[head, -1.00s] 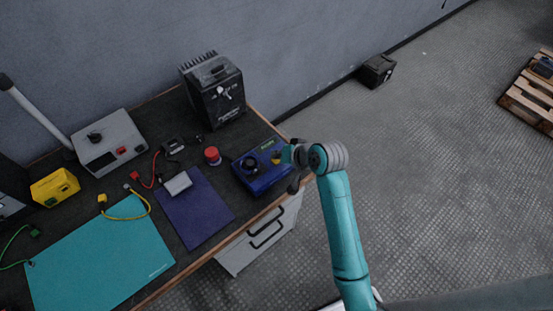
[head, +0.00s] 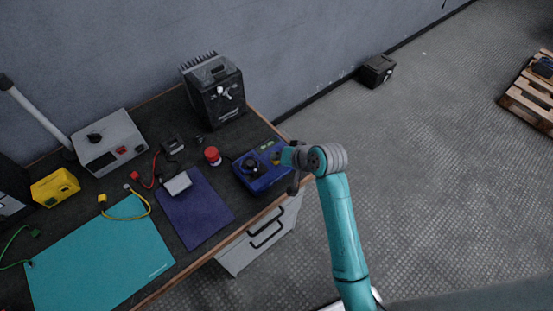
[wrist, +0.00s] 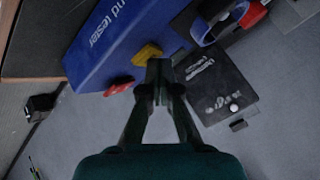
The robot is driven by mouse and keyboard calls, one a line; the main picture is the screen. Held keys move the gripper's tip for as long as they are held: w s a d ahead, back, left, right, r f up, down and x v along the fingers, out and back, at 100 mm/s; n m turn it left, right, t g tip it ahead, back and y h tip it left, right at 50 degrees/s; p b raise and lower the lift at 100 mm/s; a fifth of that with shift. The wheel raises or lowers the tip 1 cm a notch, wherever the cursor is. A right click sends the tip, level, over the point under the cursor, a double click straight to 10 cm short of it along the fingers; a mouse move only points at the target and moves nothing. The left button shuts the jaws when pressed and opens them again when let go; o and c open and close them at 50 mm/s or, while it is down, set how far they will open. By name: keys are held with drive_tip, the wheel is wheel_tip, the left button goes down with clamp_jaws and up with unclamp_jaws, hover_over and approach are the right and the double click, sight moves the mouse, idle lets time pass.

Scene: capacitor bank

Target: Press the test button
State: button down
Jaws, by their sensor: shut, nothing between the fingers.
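The blue tester (head: 250,182) sits near the right end of the workbench, with a dark round knob on top. In the wrist view the blue tester (wrist: 105,40) shows white lettering ending in "nd tester". A yellow button (wrist: 148,52) and a red part (wrist: 118,87) stick out from it. Which of them is the test button is not labelled legibly. My gripper (wrist: 158,68) is shut and empty, its fingertips just by the yellow button. I cannot tell whether they touch it. In the head view my gripper (head: 282,157) is over the tester's right edge.
A red-topped cylinder (head: 212,156) stands left of the tester, and a tall black unit (head: 215,95) behind it. A purple mat (head: 200,215) lies in front on the left. Past the bench's right edge is open floor.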

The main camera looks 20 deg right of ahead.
idle(0.5)
drive_tip(key=shift+r, duration=0.4)
drive_tip(key=shift+r, duration=3)
drive_tip(key=t+h, duration=0.1)
approach(278, 176)
drive_tip(key=x, duration=0.4)
drive_tip(key=shift+w+a+f, duration=0.15)
drive_tip(key=shift+f, duration=0.05)
drive_tip(key=s+n+t+h, duration=0.2)
drive_tip(key=s+t+h, duration=0.15)
drive_tip(key=s, duration=1.95)
drive_tip(key=s+r+n+t, duration=0.2)
drive_tip(key=s+r, duration=0.7)
drive_tip(key=s, duration=0.2)
drive_tip(key=shift+y, duration=0.35)
